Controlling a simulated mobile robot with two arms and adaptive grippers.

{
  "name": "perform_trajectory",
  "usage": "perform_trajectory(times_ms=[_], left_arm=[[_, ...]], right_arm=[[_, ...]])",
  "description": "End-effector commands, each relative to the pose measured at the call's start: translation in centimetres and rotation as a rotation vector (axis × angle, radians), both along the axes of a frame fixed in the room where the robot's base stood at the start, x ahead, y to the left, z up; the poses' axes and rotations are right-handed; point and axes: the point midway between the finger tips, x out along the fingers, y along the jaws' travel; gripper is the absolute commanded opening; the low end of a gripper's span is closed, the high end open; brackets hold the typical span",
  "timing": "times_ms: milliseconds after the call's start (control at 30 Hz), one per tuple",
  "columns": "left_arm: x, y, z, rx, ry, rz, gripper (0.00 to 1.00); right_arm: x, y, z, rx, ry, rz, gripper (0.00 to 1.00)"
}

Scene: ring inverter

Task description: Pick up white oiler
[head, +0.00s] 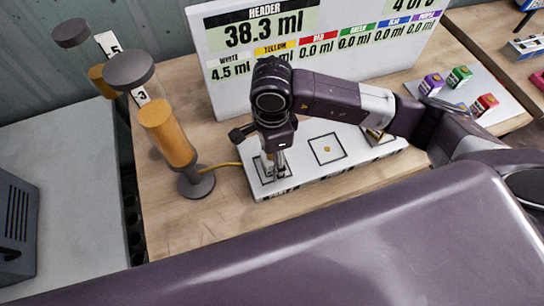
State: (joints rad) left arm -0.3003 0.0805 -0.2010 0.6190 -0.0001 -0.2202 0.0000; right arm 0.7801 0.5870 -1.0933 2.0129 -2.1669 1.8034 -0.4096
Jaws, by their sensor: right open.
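My right gripper (274,168) points down over the left square of the white station (296,171) on the wooden table. It is open. A small pale object (267,160), which may be the white oiler, shows at the fingers and is mostly hidden by them. I cannot tell whether the fingers touch it. My left gripper is not in view.
A display board (215,88) stands behind the station. An orange cylinder on a stand (166,132) is close on the left. Purple (431,84), green (459,77) and red (484,104) oilers stand on a pale tray at right. The table's front left is clear.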

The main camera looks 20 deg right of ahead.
Motion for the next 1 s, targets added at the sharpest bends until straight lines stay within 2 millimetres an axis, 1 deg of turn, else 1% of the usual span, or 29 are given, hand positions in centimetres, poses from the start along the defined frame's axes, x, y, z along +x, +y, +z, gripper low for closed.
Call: perform_trajectory(times_ms=[100,300,367,733,1000], left_arm=[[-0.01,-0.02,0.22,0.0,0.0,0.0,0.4],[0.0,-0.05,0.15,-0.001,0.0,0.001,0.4],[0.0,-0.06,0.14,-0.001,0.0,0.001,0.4],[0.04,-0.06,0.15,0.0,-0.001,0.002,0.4],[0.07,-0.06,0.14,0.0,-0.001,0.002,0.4]], right_arm=[[-0.04,0.04,-0.69,0.001,0.0,0.002,0.56],[0.0,0.04,-0.78,0.001,-0.001,0.002,0.56],[0.0,0.04,-0.78,0.001,-0.001,0.002,0.51],[0.0,0.03,-0.75,0.001,-0.001,0.001,0.1],[0.03,0.05,-0.63,0.002,-0.002,0.001,0.09]])
